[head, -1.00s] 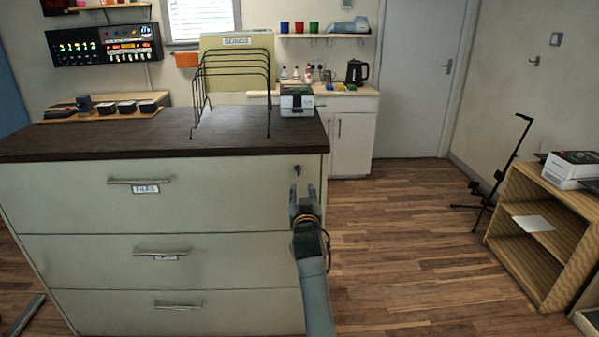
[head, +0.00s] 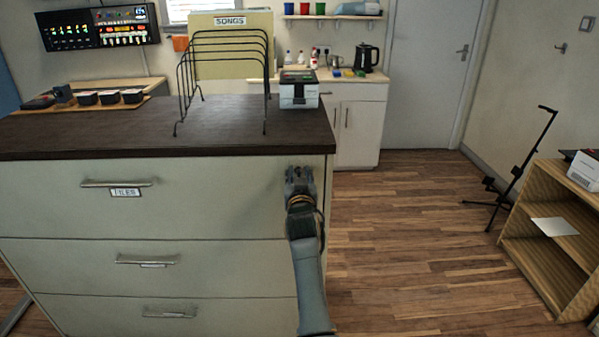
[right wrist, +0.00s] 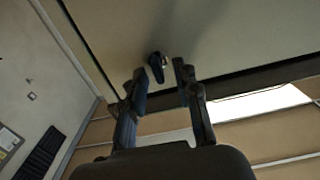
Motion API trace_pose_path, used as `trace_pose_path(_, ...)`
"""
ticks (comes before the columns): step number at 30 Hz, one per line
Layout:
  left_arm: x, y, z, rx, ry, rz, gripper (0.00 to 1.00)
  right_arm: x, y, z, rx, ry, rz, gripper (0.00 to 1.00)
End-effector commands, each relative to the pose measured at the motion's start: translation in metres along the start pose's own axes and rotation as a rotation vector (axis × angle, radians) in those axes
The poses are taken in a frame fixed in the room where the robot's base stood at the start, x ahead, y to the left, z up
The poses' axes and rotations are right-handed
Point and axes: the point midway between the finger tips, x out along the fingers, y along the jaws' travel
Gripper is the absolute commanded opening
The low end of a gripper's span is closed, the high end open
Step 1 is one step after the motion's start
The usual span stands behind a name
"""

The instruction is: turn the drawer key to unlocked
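The drawer key (right wrist: 157,66) is a small dark piece with a light metal bit, sticking out of the cabinet front in the right wrist view. The grey filing cabinet (head: 210,215) has three drawers; the top one carries a FILES label (head: 126,193). My right gripper (head: 299,172) is in front of the top drawer's upper right corner and hides the key in the head view. In the right wrist view, the right gripper (right wrist: 162,72) is open, its fingers on either side of the key with gaps visible. I cannot tell the key's lock position. My left gripper is not in view.
A wooden shelf (head: 545,235) and a black stand (head: 515,170) are at right. Floor is clear between.

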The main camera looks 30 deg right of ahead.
Motion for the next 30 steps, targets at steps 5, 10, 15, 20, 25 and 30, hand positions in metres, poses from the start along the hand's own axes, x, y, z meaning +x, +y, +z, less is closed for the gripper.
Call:
trace_pose_path(5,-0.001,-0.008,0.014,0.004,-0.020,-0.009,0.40,0.000,0.000,0.000,0.000,0.000,0.000,0.21)
trace_pose_path(10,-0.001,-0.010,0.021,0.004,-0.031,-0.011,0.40,0.000,0.000,0.000,0.000,0.000,0.000,0.00)
trace_pose_path(15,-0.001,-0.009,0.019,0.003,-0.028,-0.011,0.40,0.000,0.000,0.000,-0.002,-0.001,0.000,0.00)
trace_pose_path(20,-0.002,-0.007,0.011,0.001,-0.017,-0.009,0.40,0.000,0.000,0.000,-0.026,-0.002,-0.001,0.00)
trace_pose_path(25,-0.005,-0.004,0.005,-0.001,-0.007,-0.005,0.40,0.000,-0.001,0.000,-0.102,-0.003,-0.001,0.00)
trace_pose_path(30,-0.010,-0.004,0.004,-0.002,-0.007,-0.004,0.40,0.000,-0.002,0.000,-0.228,-0.003,0.000,0.00)
